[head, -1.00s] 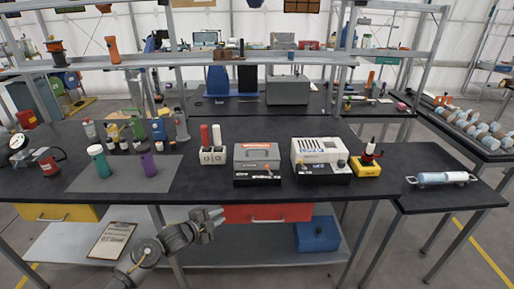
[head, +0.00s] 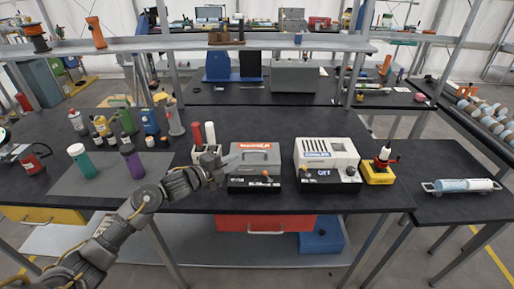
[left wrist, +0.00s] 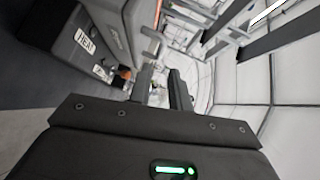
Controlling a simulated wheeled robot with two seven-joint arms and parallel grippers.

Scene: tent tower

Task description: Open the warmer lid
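The warmer (head: 253,178) is a grey box with a dark front panel, on the black bench near its front edge. Its grey lid (head: 257,158) is down and has a handle and a red-and-white label on it. In the left wrist view the warmer (left wrist: 62,42) fills the upper left, with a HEAT label on its panel. My left gripper (head: 222,163) is at the left side of the warmer, at about lid height. In the left wrist view its two fingers (left wrist: 162,80) are apart with nothing between them. I cannot tell whether a finger touches the lid. My right gripper is out of view.
A white block with red and white cylinders (head: 203,137) stands just behind my left gripper. A white device (head: 327,153) and a yellow stand (head: 379,174) are to the right. Bottles stand on a grey mat (head: 103,192) at the left. The bench between is clear.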

